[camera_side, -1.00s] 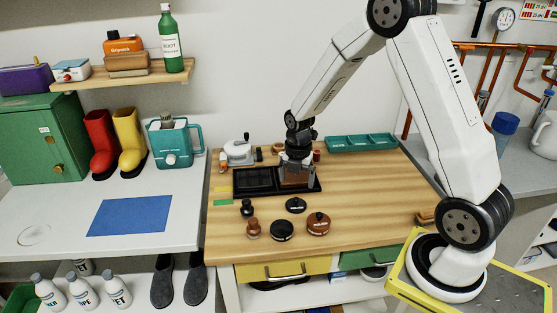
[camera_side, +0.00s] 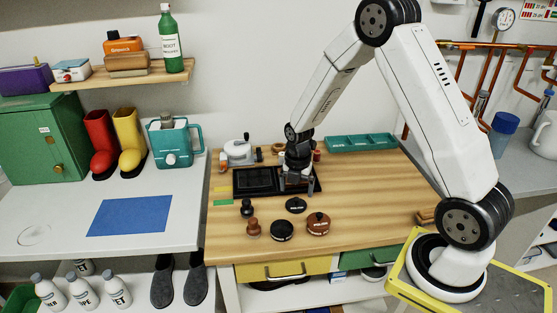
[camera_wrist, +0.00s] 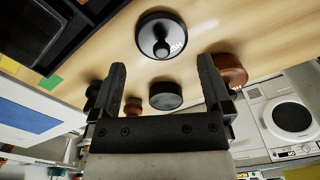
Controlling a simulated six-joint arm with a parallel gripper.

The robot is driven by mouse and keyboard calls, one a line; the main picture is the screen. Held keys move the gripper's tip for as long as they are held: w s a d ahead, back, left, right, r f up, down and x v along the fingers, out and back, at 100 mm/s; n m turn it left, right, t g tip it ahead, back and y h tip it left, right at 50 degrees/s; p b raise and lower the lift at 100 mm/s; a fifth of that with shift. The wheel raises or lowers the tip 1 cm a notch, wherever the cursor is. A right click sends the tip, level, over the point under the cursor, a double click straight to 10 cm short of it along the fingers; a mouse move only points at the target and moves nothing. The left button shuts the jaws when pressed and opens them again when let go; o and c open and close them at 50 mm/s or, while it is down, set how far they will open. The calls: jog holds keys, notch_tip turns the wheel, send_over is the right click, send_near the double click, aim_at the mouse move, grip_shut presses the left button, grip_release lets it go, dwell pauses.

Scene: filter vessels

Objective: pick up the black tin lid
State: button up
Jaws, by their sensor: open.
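A round black lid (camera_side: 296,205) with a centre knob and white lettering lies on the wooden bench. It also shows at the top of the wrist view (camera_wrist: 150,46), beyond my fingertips and between their lines. A second black round piece (camera_side: 282,230) sits nearer the bench's front edge; in the wrist view it looks like a short cylinder (camera_wrist: 165,96). I cannot read either label. My gripper (camera_side: 297,187) is open and empty, by the right end of the black tray and just behind the nearer lid. Its two fingers (camera_wrist: 161,66) stand wide apart in the wrist view.
A brown round lidded piece (camera_side: 318,224) stands right of the black ones. A black knobbed piece (camera_side: 247,208) and a brown one (camera_side: 253,230) stand left. The black tray (camera_side: 240,190) lies behind, a teal tray (camera_side: 361,143) farther back.

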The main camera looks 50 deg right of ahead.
aim_at(297, 198)
jog(key=shift+f, duration=2.25)
jog(key=c, duration=0.9)
jog(key=shift+r, duration=0.15)
jog(key=shift+r, duration=0.8)
jog(key=shift+s+a+r, duration=0.55)
jog(key=shift+s+r, duration=1.3)
jog(key=shift+s, duration=0.45)
jog(key=shift+s+a+r, duration=0.5)
jog(key=shift+s+r, duration=1.35)
jog(key=shift+s, duration=0.45)
jog(key=shift+s+a+r, duration=0.55)
jog(key=shift+s+r, duration=1.3)
jog(key=shift+s, duration=0.45)
